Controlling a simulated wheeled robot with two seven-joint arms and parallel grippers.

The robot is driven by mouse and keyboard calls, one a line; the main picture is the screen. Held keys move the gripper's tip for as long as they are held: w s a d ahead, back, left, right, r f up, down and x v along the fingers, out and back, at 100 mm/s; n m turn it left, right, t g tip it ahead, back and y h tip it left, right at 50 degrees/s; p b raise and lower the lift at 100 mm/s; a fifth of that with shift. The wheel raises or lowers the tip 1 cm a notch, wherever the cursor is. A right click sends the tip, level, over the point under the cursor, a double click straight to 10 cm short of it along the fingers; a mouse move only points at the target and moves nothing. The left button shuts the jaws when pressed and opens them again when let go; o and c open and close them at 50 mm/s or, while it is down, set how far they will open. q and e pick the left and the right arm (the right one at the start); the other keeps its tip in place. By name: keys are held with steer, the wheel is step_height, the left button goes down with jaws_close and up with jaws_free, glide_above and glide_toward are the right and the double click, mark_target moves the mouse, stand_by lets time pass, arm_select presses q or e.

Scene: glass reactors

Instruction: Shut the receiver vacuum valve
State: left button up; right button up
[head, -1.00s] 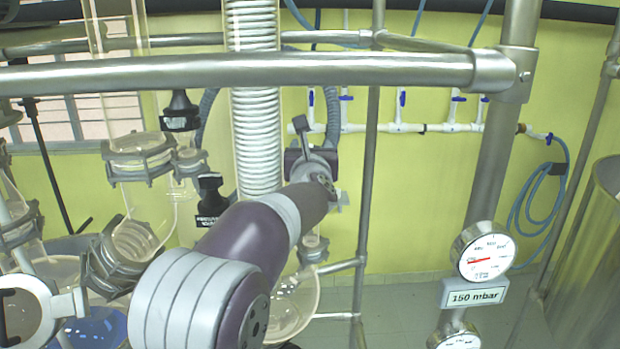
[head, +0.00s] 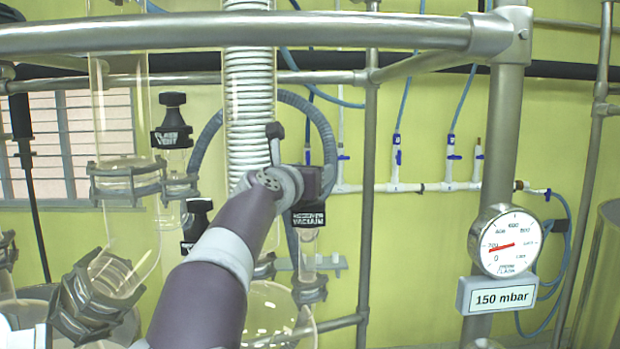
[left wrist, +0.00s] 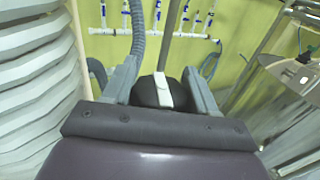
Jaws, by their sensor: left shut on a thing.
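The receiver vacuum valve shows in the head view as a black label (head: 308,218) on a glass neck, just below my left gripper (head: 305,180). My left arm's wrist hides most of the valve body. In the left wrist view a round black knob (left wrist: 152,92) with a white stripe sits between the two grey fingers of my left gripper (left wrist: 162,88). The fingers are shut on this knob. The stripe runs nearly upright in that view, tilted slightly. My right gripper is in neither view.
A flask vent valve (head: 172,120) stands left of a white coiled column (head: 249,90). A steel rail (head: 250,32) crosses above my arm. A gauge (head: 506,242) over a 150 mbar sign (head: 497,295) is at right. White wall piping (head: 425,187) runs behind.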

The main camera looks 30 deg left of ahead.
arm_select(q)
steer(key=o, duration=1)
steer(key=shift+c, duration=0.2)
steer(key=shift+s+f, duration=0.1)
steer(key=shift+s, duration=0.1)
steer(key=s+d+b, duration=0.1)
steer(key=s+b, duration=0.3)
steer(key=s, duration=0.8)
steer(key=shift+d, duration=0.25)
